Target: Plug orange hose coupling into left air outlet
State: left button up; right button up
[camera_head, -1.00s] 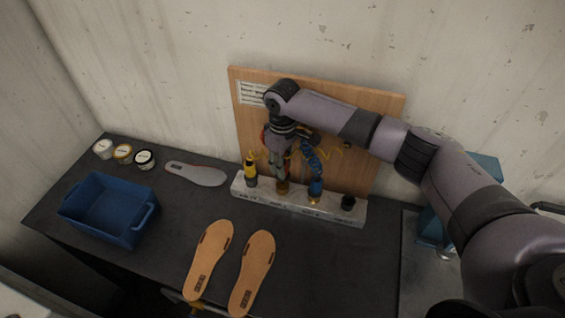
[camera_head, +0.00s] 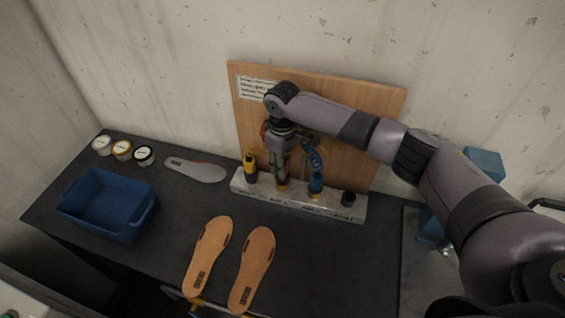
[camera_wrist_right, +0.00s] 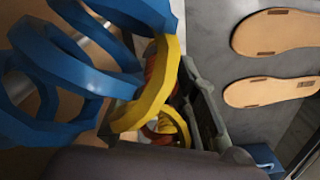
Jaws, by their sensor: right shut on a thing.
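My right gripper (camera_head: 282,178) points down over the pale block on the bench and is shut on the orange hose coupling. Its fingers hide most of the coupling; an orange-red part (camera_wrist_right: 160,65) shows beside the yellow coil in the right wrist view. The pale block (camera_head: 292,205) carries a yellow-and-black piece (camera_head: 250,168) at its left, a blue piece (camera_head: 315,185) right of my gripper and a black piece (camera_head: 348,198) at its right end. I cannot tell which is the left air outlet, or whether the coupling touches anything. My left gripper is out of view.
A wooden board (camera_head: 365,100) stands behind the block. Blue coiled hose (camera_wrist_right: 75,65) and yellow coil (camera_wrist_right: 152,90) hang close to my right gripper. Two tan insoles (camera_head: 208,255) lie in front, a grey insole (camera_head: 195,170) and blue bin (camera_head: 100,230) to the left.

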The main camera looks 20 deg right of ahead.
jog(key=shift+f+b, duration=0.4)
jog(key=shift+f, duration=0.6)
jog(key=o, duration=1.1)
jog(key=shift+c, duration=0.2)
notch_tip(320, 180, up, 3)
jog(key=p, duration=0.3)
notch_tip(320, 180, up, 2)
jog(key=shift+r+p, duration=0.1)
jog(key=shift+p, duration=0.25)
jog(key=shift+r, duration=2.45)
jog(key=shift+s+f, duration=0.1)
